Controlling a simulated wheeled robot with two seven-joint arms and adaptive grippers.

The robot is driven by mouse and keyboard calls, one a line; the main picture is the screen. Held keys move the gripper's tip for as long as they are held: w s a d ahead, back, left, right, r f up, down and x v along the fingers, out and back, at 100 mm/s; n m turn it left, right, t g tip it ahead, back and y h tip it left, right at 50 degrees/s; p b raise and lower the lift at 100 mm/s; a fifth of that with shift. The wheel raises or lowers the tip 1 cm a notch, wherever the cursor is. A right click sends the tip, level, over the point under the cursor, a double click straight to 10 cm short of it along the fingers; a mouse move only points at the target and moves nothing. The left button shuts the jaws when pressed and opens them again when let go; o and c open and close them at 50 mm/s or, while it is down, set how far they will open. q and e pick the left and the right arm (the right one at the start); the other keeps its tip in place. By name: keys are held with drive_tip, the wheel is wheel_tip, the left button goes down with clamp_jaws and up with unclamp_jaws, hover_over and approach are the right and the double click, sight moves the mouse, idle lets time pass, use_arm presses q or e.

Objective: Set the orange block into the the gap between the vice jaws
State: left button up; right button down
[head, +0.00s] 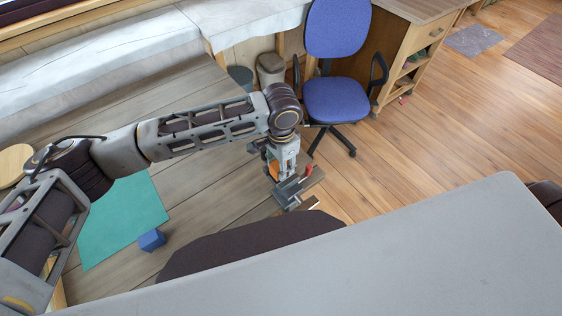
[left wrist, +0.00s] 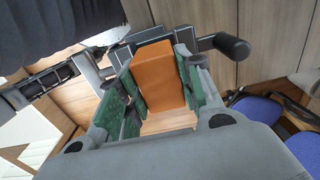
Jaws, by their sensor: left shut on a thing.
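The orange block (head: 273,169) is partly hidden behind my left gripper (head: 281,168) in the head view. In the left wrist view the orange block (left wrist: 160,75) sits between the green-padded fingers of my left gripper (left wrist: 155,95), which is shut on it. The grey metal vice (head: 290,193) stands at the right end of the workbench, right below the gripper. Part of the vice and its dark-knobbed bar (left wrist: 231,46) show behind the block in the wrist view. I cannot tell whether the block is within the jaw gap. My right gripper is not in view.
A blue block (head: 152,240) lies by the green mat (head: 122,222) on the plank workbench (head: 205,205). A small red object (head: 309,170) is beside the vice. A blue office chair (head: 336,98) stands beyond the bench. The bench between mat and vice looks clear.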

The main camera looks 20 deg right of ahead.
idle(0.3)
use_arm(q)
drive_tip(key=o, duration=1.1)
wheel_tip(320, 180, up, 12)
idle(0.3)
drive_tip(key=shift+s+f, duration=0.1)
drive_tip(key=shift+f, duration=0.05)
idle(1.0)
